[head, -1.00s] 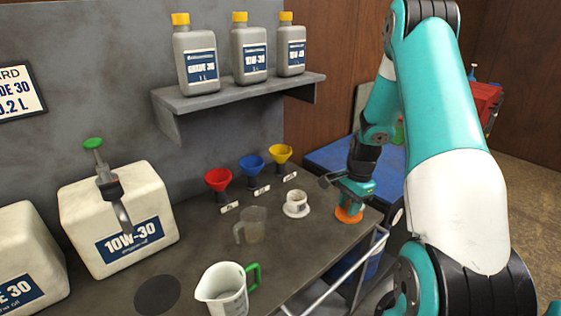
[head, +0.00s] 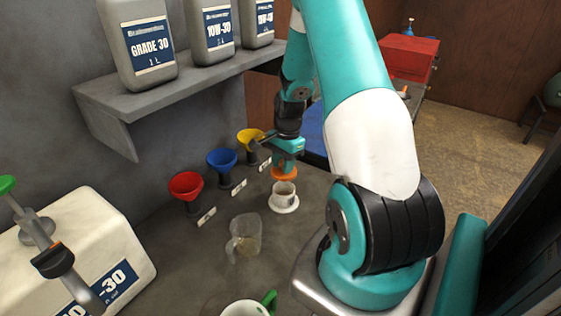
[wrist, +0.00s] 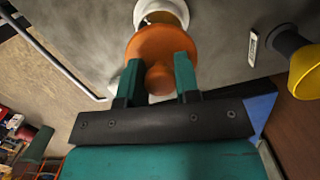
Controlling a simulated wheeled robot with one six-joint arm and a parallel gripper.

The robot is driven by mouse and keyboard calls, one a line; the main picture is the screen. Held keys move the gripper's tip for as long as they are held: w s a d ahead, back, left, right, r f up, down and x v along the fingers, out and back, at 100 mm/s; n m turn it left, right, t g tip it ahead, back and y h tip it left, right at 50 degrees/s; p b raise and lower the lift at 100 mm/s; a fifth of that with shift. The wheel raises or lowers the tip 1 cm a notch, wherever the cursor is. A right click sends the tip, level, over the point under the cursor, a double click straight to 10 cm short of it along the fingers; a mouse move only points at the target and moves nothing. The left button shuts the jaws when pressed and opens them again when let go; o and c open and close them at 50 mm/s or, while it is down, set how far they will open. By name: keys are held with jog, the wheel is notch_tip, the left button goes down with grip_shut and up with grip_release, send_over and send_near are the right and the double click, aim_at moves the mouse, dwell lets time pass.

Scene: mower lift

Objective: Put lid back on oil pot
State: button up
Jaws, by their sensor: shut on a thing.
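The orange lid (head: 284,173) is held by its knob in my gripper (head: 288,158). In the wrist view the two teal fingers of my gripper (wrist: 158,78) are shut on the knob of the lid (wrist: 160,47). The white oil pot (head: 284,204) stands upright on the bench with its mouth open. In the head view the lid appears just above the pot's back rim. In the wrist view the pot (wrist: 178,9) shows beyond the lid, its dark mouth partly hidden. The lid is off-centre from it; I cannot tell the exact gap.
Red (head: 186,186), blue (head: 222,160) and yellow (head: 250,139) funnels stand along the wall, left of the pot. A clear jug (head: 244,238) stands in front of them. A shelf (head: 178,90) with oil bottles overhangs the back.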

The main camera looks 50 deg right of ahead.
jog(key=shift+d+f+b, duration=0.1)
jog(key=shift+f+b, duration=1.85)
jog(key=shift+f, duration=0.85)
jog(key=shift+f+p, duration=0.15)
jog(key=shift+p, duration=0.15)
dwell(0.4)
jog(key=o, duration=1.5)
jog(key=shift+c, duration=0.2)
